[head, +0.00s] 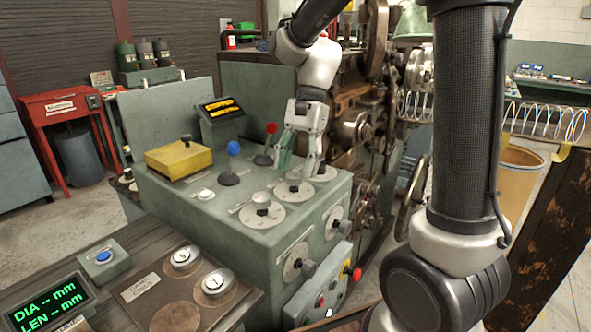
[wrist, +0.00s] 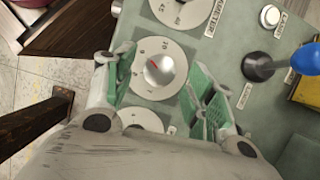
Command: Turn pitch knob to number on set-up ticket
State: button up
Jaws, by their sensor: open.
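A silver round knob (wrist: 158,70) with a red pointer mark sits on a pale numbered dial (wrist: 150,48) in the wrist view. Its label is hidden, so I cannot confirm it is the pitch knob. It appears to be the middle top dial (head: 294,194) in the head view. My gripper (wrist: 163,76) is open, with green-padded fingers on either side of the knob and no clear contact. In the head view my gripper (head: 298,165) points down over the green console. I cannot make out a set-up ticket.
A neighbouring dial (wrist: 180,10) lies above, another (wrist: 142,119) below, partly covered. A blue-topped lever (head: 232,165) and red-topped lever (head: 268,145) stand nearby. A yellow box (head: 178,160) sits on the console's left. Knobs (head: 298,263) project from the front face.

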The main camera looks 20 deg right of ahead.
jog(key=shift+x, duration=0.8)
jog(key=c, duration=1)
jog(key=shift+c, duration=0.2)
jog(key=shift+n, duration=0.4)
jog(key=n+h, duration=0.1)
jog(key=n, duration=0.1)
jog(key=n+g+h, duration=0.1)
jog(key=n, duration=0.2)
jog(key=shift+w+a, duration=0.1)
jog(key=n+h, duration=0.1)
jog(key=n, duration=0.2)
jog(key=n+h, duration=0.1)
jog(key=n, duration=0.2)
jog(key=shift+a+g, duration=0.1)
jog(key=shift+g, duration=0.2)
